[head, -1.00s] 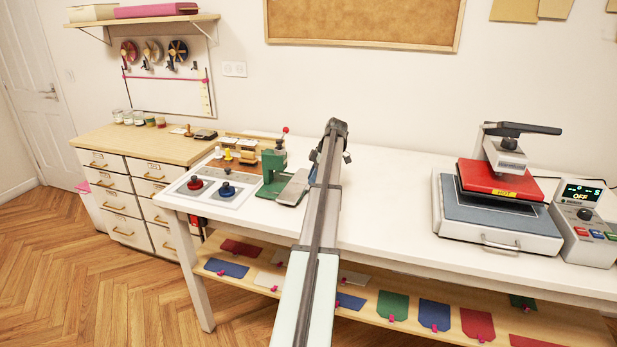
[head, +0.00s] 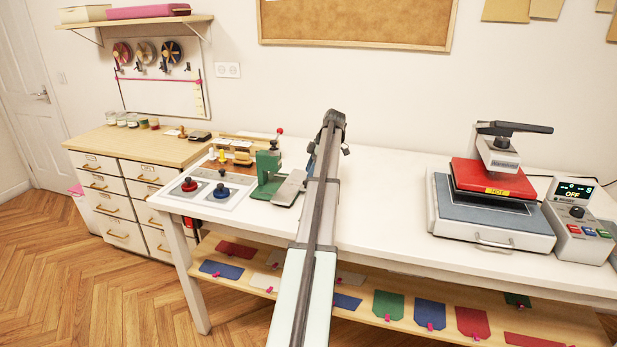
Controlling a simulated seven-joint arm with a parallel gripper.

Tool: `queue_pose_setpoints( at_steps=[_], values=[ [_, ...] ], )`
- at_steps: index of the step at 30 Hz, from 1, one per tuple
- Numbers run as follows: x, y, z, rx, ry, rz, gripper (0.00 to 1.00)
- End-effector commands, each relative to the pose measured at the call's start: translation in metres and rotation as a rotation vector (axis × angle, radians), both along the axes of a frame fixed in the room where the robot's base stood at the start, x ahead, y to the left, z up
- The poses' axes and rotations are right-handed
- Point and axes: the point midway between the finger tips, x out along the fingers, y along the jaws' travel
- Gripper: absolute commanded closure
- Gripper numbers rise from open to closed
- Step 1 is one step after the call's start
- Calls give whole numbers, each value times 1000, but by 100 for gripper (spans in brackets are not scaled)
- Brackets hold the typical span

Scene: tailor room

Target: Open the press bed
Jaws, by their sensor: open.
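The heat press stands at the right end of the white table in the head view. Its red upper plate (head: 490,178) sits low over the grey press bed (head: 490,220), with only a thin gap visible between them. A silver handle (head: 494,243) is on the front edge of the bed. A black lever (head: 514,128) tops the press and lies roughly level. My arm reaches up the middle of the picture, well left of the press.
A control box (head: 578,222) reading OFF stands right of the press. A green hand press (head: 270,174) and a white panel with red and blue knobs (head: 208,192) stand at left. The white table (head: 390,200) is clear between my arm and the press.

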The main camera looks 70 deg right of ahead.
Motion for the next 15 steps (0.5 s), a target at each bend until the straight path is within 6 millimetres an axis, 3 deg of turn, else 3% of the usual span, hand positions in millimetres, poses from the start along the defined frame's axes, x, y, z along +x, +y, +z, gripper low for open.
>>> queue_pose_setpoints(
  at_steps=[6, 15],
  values=[
    [-16, -9, 43, -3, 0, -1, 49],
    [-32, -14, 84, -1, 0, 0, 49]
  ],
)
